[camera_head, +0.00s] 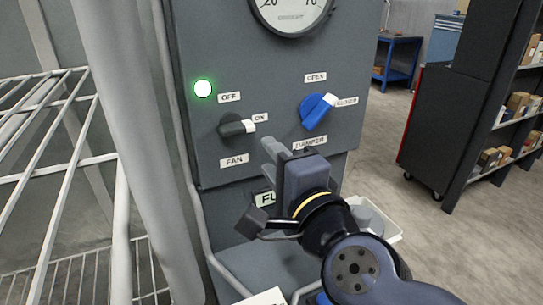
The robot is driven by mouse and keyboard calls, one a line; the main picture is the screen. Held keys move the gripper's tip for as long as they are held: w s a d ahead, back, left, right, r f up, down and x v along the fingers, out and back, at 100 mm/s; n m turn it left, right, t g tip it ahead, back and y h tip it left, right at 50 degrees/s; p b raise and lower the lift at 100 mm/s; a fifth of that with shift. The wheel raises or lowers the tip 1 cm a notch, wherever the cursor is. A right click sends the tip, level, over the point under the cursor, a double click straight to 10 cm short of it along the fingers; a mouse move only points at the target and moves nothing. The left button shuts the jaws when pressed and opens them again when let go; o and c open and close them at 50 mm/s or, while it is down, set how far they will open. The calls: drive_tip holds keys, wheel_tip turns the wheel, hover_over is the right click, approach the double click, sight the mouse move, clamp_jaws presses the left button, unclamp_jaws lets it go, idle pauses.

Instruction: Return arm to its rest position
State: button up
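My gripper (288,155) is in front of the lower part of a grey control panel (215,150), just below and between its two knobs. It appears apart from both knobs. Its fingers are seen from behind, and I cannot tell whether they are open or shut; nothing held is visible. The black fan knob (234,126) has its white tip toward the ON label (261,118). The blue damper knob (314,112) has its white tip toward the CLOSED label (347,101). My arm reaches in from the lower right.
A green lamp (203,89) glows by OFF. A round gauge (291,8) is above. A white wire rack (48,150) and grey post (118,110) stand at left. A white bin (385,222) is partly behind my arm. Shelving (448,120) stands right, with open floor (455,245) before it.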

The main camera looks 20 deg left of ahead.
sight(247, 130)
drive_tip(key=b+x, duration=0.4)
drive_tip(key=x, duration=0.7)
drive_tip(key=shift+s+d, duration=0.1)
idle(0.4)
